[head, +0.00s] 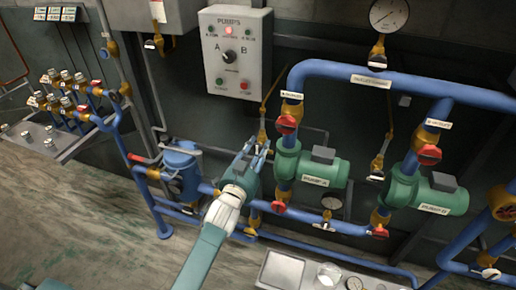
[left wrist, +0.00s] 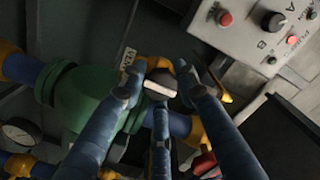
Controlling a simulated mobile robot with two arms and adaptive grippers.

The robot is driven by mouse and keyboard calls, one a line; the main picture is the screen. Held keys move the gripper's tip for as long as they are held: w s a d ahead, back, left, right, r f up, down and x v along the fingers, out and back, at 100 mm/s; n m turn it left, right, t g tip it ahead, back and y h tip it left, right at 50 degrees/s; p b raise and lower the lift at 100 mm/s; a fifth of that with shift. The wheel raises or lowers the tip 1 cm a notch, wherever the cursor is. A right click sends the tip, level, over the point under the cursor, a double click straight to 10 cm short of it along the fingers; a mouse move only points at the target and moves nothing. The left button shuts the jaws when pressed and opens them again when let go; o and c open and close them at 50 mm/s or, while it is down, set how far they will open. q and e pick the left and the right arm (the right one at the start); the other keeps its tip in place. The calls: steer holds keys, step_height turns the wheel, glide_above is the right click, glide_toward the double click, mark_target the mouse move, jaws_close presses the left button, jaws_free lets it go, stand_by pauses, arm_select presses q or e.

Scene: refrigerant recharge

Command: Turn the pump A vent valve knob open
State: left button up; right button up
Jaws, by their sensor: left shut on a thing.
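My left gripper (head: 257,146) reaches up to the pipework just left of the green pump A (head: 318,171). In the left wrist view, its fingers (left wrist: 160,90) are on both sides of the pump A vent valve knob (left wrist: 161,82), a small dark knob with a pale face. The gripper is shut on this knob. In the head view, the fingers partly cover the knob, which sits below a thin brass pipe (head: 264,109). The knob's exact turn angle cannot be told. My right gripper is in neither view.
A grey pump control box (head: 234,57) hangs above. Blue pipes (head: 330,70) with red-handled valves (head: 286,124) stand close at the right. Pump B (head: 441,194) is further right, with a similar vent valve (head: 376,172). A blue canister (head: 182,166) is at the left.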

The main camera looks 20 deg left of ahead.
arm_select(q)
steer(key=shift+f, duration=0.15)
steer(key=o, duration=1.2)
steer(key=shift+a, duration=0.1)
steer(key=shift+c, duration=0.2)
steer(key=shift+s, duration=0.1)
steer(key=s, duration=1.1)
steer(key=shift+s+a, duration=0.2)
steer(key=shift+s, duration=0.2)
